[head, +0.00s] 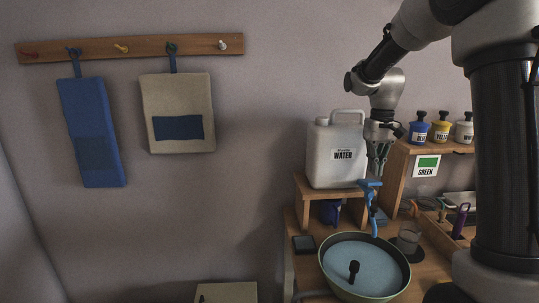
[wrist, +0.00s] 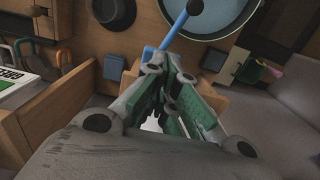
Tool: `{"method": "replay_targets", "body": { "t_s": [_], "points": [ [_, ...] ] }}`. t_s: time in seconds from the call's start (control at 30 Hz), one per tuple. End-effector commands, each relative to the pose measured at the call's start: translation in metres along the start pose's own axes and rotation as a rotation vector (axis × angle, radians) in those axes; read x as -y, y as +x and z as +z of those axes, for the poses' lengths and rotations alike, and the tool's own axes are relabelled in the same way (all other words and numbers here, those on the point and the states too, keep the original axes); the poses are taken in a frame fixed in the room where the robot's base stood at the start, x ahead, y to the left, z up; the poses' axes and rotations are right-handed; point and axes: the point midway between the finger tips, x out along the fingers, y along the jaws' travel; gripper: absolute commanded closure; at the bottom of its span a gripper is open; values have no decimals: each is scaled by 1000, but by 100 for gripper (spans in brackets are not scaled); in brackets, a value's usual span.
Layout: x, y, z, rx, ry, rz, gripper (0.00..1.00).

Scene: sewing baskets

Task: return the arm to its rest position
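My gripper (head: 376,174) hangs fingers-down beside the white water container (head: 323,170), near the right end of the small wooden stand. In the wrist view my gripper (wrist: 171,68) has its fingertips drawn close together. A blue piece (head: 370,184) with a long thin blue stem sits right at the fingertips, its lower end over the back rim of the basin. It also shows in the wrist view (wrist: 174,28), partly hidden behind the fingers. I cannot tell whether the fingers touch it. The rest position is not marked in view.
The green-rimmed basin (head: 337,284) holds pale blue liquid and a dark upright object. A wooden shelf (head: 398,165) carries blue, yellow and white-labelled jars at the right.

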Motion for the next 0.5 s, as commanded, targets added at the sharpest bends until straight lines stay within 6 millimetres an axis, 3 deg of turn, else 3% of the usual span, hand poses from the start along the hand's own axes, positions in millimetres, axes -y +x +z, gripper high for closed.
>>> {"method": "replay_targets", "body": {
  "t_s": [0.03, 0.5],
  "points": [
    [0, 1, 22, 5, 1, 0, 100],
    [2, -28, 228, -207, 0, -1, 100]
  ]
}}
